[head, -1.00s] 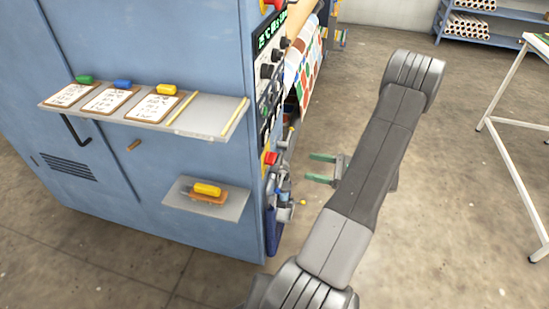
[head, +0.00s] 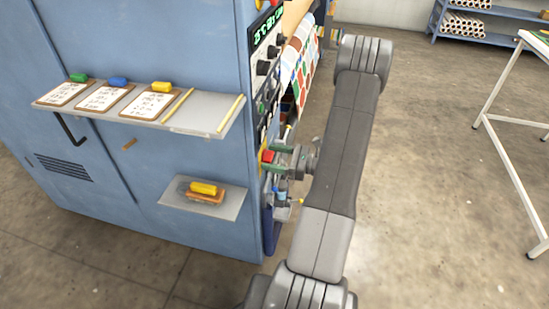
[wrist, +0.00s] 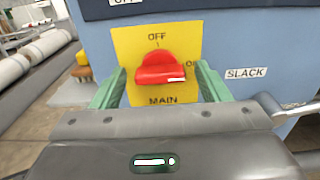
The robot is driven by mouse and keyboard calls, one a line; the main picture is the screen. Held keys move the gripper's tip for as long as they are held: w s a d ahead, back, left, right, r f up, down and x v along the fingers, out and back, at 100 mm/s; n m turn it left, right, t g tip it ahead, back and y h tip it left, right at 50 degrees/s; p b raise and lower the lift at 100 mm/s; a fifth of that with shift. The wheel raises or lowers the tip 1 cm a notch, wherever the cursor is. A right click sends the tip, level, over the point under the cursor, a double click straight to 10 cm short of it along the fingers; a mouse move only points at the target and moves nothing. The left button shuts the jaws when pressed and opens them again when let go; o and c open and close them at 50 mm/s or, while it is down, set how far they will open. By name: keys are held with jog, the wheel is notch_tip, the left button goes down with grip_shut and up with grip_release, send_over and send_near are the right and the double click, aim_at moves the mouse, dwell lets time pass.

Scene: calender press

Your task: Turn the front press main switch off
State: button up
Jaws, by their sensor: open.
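The main switch is a red knob (wrist: 160,70) on a yellow plate (wrist: 124,42) marked OFF at the top, ON at the right and MAIN below. The knob lies sideways, and its white mark is at the right end, on the ON side. In the head view the red knob (head: 267,156) sits on the side of the blue press. My gripper (wrist: 160,78) is open, with one green finger on each side of the knob and gaps visible. In the head view my gripper (head: 273,158) is at the switch; whether the fingers touch it cannot be told.
The blue press (head: 160,45) carries a shelf (head: 205,112) with clipboards and a smaller shelf (head: 228,204) with a yellow-topped brush. A control panel (head: 266,70) is above the switch. A SLACK label (wrist: 246,73) is to its right. Floor at right is clear up to a white-legged table (head: 505,150).

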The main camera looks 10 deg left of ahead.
jog(key=c, duration=1)
jog(key=shift+f+n+b, duration=0.1)
jog(key=shift+n+b, duration=0.3)
jog(key=n+b, duration=1.6)
jog(key=n, duration=0.1)
jog(key=shift+o, duration=0.2)
jog(key=shift+b, duration=0.4)
jog(key=o, duration=1)
jog(key=shift+c, duration=0.2)
